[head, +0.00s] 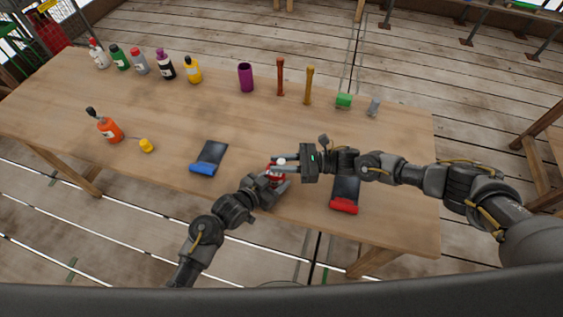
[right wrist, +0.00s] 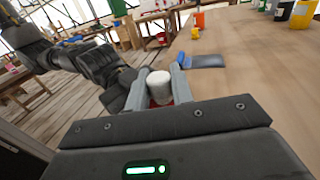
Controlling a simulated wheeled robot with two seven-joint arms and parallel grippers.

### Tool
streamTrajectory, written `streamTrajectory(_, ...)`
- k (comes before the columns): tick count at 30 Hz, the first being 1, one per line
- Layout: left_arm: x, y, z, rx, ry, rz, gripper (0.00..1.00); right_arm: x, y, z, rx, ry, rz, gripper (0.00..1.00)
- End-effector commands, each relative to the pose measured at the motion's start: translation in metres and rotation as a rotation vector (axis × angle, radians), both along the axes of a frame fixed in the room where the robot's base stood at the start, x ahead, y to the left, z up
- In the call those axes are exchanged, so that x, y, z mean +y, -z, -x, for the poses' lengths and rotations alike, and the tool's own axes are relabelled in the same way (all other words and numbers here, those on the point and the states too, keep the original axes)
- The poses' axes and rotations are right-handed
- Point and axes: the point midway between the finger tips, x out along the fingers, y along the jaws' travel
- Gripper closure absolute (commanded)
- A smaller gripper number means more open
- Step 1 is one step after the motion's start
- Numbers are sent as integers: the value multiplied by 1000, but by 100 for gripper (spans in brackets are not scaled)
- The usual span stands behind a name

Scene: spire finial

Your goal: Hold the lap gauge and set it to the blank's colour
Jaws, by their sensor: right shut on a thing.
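A small red and white cylinder (head: 276,168), which I take to be the lap gauge, is between my two hands above the table's front edge. My right gripper (head: 281,168) is shut on it from the right. In the right wrist view its white round top (right wrist: 159,86) shows between the fingers, with red below. My left gripper (head: 272,183) is close against it from the front left; its grip is not clear. A dark flat piece with a blue end (head: 208,158) lies left of the hands. A similar one with a red end (head: 345,194) lies to the right. I cannot tell which is the blank.
An orange bottle (head: 109,129) and a yellow knob-like piece (head: 147,145) are at the left. The table's (head: 220,115) middle is clear.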

Motion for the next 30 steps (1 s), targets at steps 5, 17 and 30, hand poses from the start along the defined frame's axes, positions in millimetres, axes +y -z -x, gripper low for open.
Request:
streamTrajectory(5, 0, 0, 0, 1, -1, 0, 74, 1, 0, 0, 1, -2, -1, 100)
streamTrajectory(17, 0, 0, 0, 0, 1, 0, 74, 34, 1, -9, 0, -2, 1, 100)
streamTrajectory(30, 0, 0, 0, 0, 1, 0, 74, 33, 0, -9, 0, -1, 0, 55)
